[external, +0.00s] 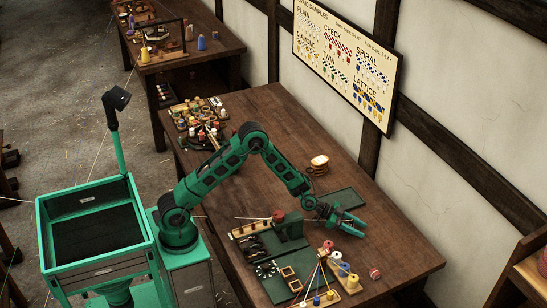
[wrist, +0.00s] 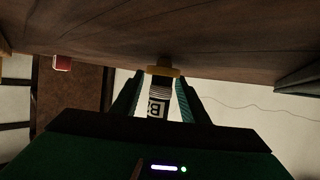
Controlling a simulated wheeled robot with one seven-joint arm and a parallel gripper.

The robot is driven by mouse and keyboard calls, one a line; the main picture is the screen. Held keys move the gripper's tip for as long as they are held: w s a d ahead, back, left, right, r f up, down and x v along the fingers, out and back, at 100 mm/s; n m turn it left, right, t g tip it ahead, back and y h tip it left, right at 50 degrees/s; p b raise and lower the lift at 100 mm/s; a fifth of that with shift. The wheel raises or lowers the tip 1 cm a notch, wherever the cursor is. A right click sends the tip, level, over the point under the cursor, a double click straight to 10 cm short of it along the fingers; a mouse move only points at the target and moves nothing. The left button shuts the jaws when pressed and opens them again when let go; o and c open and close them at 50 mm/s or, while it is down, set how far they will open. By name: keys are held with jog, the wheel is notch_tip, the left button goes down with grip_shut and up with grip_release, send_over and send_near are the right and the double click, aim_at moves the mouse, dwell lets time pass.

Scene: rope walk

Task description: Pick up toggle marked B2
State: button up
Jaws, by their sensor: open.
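My gripper (external: 358,225) is open, low over the right part of the wooden table, beside a dark green mat. In the wrist view, the two fingers (wrist: 160,88) stand apart with a toggle (wrist: 158,92) between them in the picture. The toggle has a yellow flange (wrist: 163,71) at the tabletop side, a dark striped body and a white label with black marking. Whether the fingers touch the toggle cannot be told. I cannot make out the toggle in the external view.
A stand with coloured bobbins (external: 353,281) and a red-and-white round piece (external: 375,273) lie in front of my gripper. A green block with a red top (external: 289,226) stands to its left. The dark green mat (external: 344,198) is behind. The table's right end is clear.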

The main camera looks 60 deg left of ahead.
grip_shut()
jog(key=shift+r, duration=0.1)
